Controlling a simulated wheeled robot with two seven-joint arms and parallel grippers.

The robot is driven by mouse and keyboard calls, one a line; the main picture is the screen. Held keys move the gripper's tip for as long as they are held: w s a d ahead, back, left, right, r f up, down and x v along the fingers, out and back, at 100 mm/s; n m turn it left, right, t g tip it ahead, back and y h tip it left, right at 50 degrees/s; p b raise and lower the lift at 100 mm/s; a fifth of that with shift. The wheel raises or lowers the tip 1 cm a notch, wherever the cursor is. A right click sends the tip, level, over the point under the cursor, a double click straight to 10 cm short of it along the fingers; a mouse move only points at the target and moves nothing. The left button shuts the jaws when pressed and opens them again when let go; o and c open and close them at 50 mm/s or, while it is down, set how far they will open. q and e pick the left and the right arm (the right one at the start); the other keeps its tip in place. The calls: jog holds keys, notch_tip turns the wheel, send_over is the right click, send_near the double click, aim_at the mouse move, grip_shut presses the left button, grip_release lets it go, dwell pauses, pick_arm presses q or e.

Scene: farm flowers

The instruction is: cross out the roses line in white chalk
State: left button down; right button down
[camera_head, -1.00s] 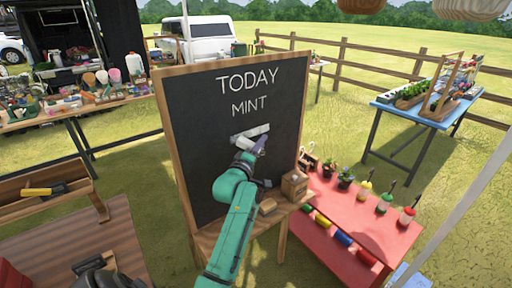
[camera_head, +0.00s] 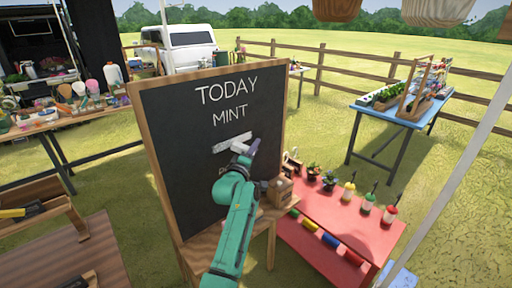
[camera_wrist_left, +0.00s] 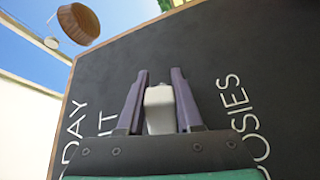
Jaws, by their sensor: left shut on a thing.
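The chalkboard (camera_head: 190,105) stands upright with "TODAY" and "MINT" in white. Below "MINT" a broad white band (camera_head: 222,148) shows near my gripper; I cannot read writing under it. A lower line is mostly hidden by my arm, but the left wrist view shows its letters "OSIES" (camera_wrist_left: 242,120). My left gripper (camera_head: 246,147) is at the board face by the band's right part. In the left wrist view its purple fingers (camera_wrist_left: 160,95) are shut on a white block, the chalk (camera_wrist_left: 159,112), between "MINT" and "OSIES". Whether the chalk touches the board is unclear. My right gripper is not in view.
A wooden box (camera_head: 279,191) stands at the board's lower right, beside the red table (camera_head: 350,225) with pots and bottles. A blue table (camera_head: 398,112) with plants is at the right. A cluttered table (camera_head: 75,120) is at the left. Grass lies between them.

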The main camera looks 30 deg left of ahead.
aim_at(240, 152)
pick_arm(q)
jog(key=s+p, duration=0.1)
jog(key=s, duration=0.1)
jog(key=s+a, duration=0.1)
jog(key=s, duration=0.1)
jog(key=s+a+p, duration=0.1)
jog(key=s, duration=0.2)
jog(key=shift+r+p, duration=0.15)
jog(key=shift+p, duration=0.15)
jog(key=s+d+p, duration=0.1)
jog(key=d+p, duration=0.2)
jog(key=d, duration=0.3)
jog(key=shift+s, duration=0.2)
jog(key=shift+s+d+p, duration=0.25)
jog(key=shift+d+p, duration=0.2)
jog(key=shift+d, duration=0.25)
jog(key=shift+s+d+p, duration=0.25)
jog(key=shift+d+p, duration=0.2)
jog(key=shift+d, duration=0.25)
